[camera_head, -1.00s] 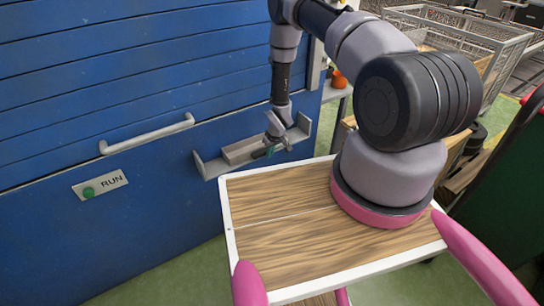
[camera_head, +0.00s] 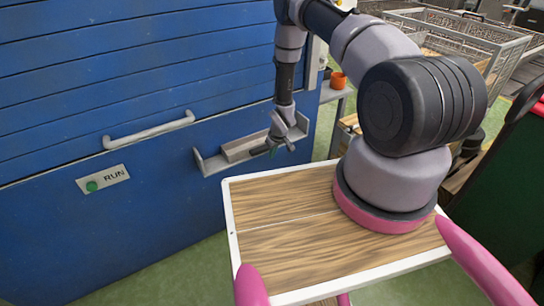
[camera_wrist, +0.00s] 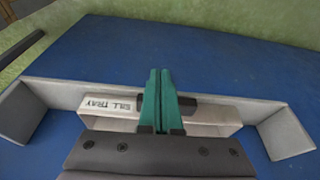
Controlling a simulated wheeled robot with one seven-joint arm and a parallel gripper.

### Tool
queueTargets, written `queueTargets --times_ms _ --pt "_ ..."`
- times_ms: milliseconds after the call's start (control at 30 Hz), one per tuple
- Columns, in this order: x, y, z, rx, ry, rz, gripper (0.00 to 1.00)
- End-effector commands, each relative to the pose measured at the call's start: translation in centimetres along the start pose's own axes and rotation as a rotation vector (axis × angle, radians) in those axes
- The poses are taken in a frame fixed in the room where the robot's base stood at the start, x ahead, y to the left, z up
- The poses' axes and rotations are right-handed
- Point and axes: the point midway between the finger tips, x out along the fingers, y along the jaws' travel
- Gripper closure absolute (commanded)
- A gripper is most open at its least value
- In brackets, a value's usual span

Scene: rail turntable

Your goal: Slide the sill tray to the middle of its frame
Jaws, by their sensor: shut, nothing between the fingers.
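The sill tray (camera_wrist: 118,106) is a pale grey bar labelled SILL TRAY. It lies in a grey frame (camera_wrist: 285,134) with an upright plate at each end, on the blue panel. In the wrist view a gap shows at each end of the tray, wider at the left. In the head view the tray (camera_head: 240,149) sits between the plates of the frame (camera_head: 210,164), its right part hidden by my gripper (camera_head: 272,150). My gripper's green fingers (camera_wrist: 157,98) are shut together and empty, crossing the tray near its middle. A dark part shows beside them; contact cannot be told.
A blue shutter wall with a grey bar handle (camera_head: 150,132) stands at the left. A RUN plate with a green button (camera_head: 91,186) is below the handle. An orange pot (camera_head: 338,80) stands on a shelf beyond the wall. A mesh cage (camera_head: 455,45) is behind my arm.

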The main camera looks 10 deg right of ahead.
Motion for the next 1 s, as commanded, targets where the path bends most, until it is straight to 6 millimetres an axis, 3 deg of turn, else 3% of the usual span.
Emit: queueTargets --times_ms 533,800,933,1000 --pt "-7.6 0.0 0.1 0.001 -0.001 0.0 1.0" --pt "-9.0 0.0 0.0 0.001 -0.001 0.001 1.0" --pt "-11.1 0.6 -1.5 0.018 0.01 0.012 1.0" --pt "-13.7 1.2 -3.1 0.039 0.022 0.025 1.0"
